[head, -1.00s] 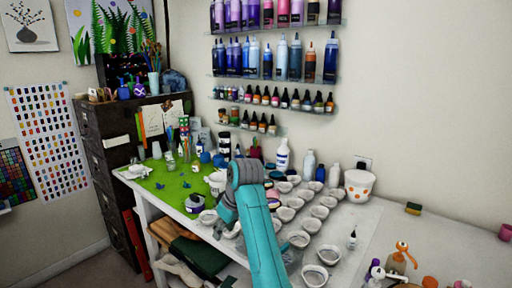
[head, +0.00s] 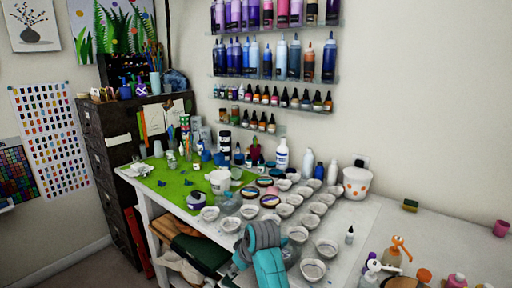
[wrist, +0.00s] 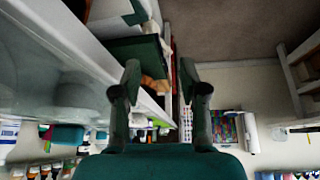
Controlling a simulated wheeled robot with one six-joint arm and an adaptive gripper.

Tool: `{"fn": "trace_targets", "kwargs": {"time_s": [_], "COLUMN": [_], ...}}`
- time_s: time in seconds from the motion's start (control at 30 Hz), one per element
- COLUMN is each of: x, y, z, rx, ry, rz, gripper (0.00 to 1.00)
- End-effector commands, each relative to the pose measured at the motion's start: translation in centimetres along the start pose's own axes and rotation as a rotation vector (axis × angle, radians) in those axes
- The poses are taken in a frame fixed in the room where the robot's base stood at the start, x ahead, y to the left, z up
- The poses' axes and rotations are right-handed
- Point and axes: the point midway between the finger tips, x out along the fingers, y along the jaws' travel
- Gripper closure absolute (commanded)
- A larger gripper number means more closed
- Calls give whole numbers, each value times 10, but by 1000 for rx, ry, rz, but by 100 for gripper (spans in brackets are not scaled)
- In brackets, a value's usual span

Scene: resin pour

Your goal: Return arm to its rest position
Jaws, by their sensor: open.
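My arm shows in the head view as a teal link with a grey joint, low in the picture at the table's front edge. My gripper (wrist: 160,95) shows in the wrist view with its two dark fingers spread apart and nothing between them. In the head view the gripper itself is hidden or out of frame. Behind the fingers the wrist view shows the table's edge, the shelf below it and the floor.
The white table (head: 383,222) holds several small white cups (head: 313,270), a green mat (head: 172,186), a white bucket (head: 357,184) and bottles (head: 282,155). A dark drawer cabinet (head: 105,150) stands at the left. Wall shelves (head: 270,78) hold bottles. Floor shows at the lower left.

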Motion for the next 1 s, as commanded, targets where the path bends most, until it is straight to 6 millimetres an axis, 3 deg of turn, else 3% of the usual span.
{"fn": "trace_targets", "kwargs": {"time_s": [0.03,0.2,0.5,0.77,1.0], "x": [15,50,83,86,67], "y": [-1,-2,-14,-35,-61], "z": [22,82,188,277,353], "rx": [19,82,181,257,318], "ry": [7,58,151,231,307], "rz": [10,61,149,224,293], "gripper": [57,57,57,57,57]}}
